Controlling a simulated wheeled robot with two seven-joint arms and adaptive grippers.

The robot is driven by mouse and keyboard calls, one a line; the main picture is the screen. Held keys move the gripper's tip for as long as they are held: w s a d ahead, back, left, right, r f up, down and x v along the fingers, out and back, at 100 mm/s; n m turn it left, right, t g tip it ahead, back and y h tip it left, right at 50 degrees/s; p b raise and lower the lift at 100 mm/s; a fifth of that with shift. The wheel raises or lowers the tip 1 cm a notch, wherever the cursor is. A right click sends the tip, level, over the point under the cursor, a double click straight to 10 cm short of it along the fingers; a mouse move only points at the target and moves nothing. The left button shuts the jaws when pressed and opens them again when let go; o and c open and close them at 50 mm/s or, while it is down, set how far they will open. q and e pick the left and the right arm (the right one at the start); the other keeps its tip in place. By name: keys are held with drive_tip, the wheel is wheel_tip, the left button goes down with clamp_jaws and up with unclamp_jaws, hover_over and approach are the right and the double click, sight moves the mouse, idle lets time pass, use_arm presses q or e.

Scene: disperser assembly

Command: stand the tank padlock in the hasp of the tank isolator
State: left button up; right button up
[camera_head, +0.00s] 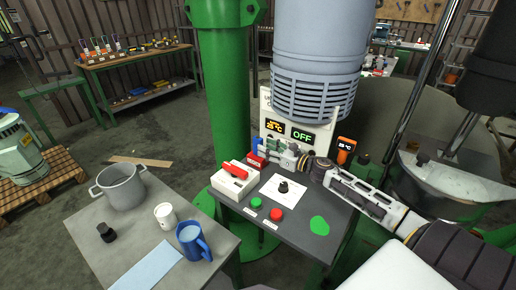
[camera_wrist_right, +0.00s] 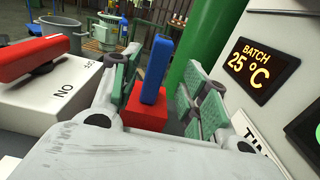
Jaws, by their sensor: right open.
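The isolator is a white box with a red handle (camera_head: 235,178), at the left of the dark control table. It also shows at the left of the wrist view (camera_wrist_right: 60,95), with its red handle lying across the top. A red block (camera_wrist_right: 146,108) with an upright blue bar (camera_wrist_right: 157,70) stands beyond my right gripper, seen between its fingers; they also show behind the isolator in the head view (camera_head: 255,158). I cannot tell which part is the padlock. My right gripper (camera_head: 270,146) is open, with the blue bar between its green-padded fingers. Contact is unclear. My left gripper is not in view.
The control table holds a white sheet with a black knob (camera_head: 284,187), a green button (camera_head: 257,205), a red button (camera_head: 276,214) and a green patch (camera_head: 319,226). A display panel (camera_head: 289,130) stands behind. A side table holds a pot (camera_head: 122,187) and a blue jug (camera_head: 193,241).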

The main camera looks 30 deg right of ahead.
sight(257, 140)
drive_tip(key=shift+w+a+r, duration=0.15)
drive_tip(key=shift+w+a, duration=0.25)
drive_tip(key=shift+w, duration=0.25)
drive_tip(key=shift+w+a+r, duration=0.15)
drive_tip(key=shift+w+a, duration=0.2)
drive_tip(key=shift+w, duration=0.25)
drive_tip(key=shift+p+x, duration=0.3)
drive_tip(key=shift+x, duration=0.45)
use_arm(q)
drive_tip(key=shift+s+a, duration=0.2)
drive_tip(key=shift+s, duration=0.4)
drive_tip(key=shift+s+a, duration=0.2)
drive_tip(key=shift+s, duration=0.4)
use_arm(e)
drive_tip(key=shift+w, duration=0.1)
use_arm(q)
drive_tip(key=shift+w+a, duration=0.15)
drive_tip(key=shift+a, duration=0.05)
use_arm(e)
drive_tip(key=c, duration=1)
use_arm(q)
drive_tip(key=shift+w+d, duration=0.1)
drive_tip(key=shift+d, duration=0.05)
